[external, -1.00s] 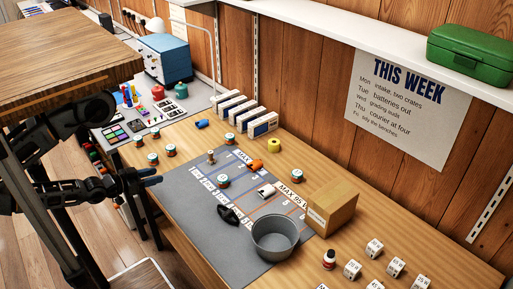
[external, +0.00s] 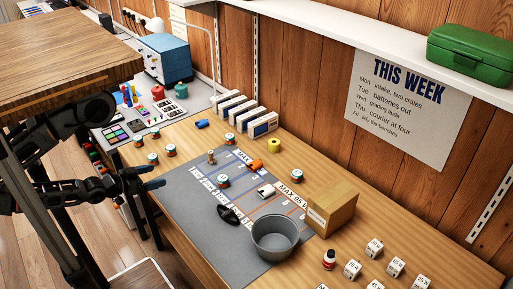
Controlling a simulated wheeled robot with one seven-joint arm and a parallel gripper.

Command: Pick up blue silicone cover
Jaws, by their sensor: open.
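A small blue rounded object (external: 202,124), which looks like the blue silicone cover, lies on the wooden bench behind the grey mat, left of the row of white boxes. It is too small to make out its exact shape. My gripper (external: 155,178) is open, with nothing seen between its dark fingers. It hangs by the bench's left front edge, in front of the blue object and well apart from it.
The grey mat (external: 185,171) holds jars, an orange item (external: 255,164), a white item (external: 266,190), a black item (external: 229,214) and a grey bucket (external: 275,238). White boxes (external: 262,125) stand right of the blue object.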

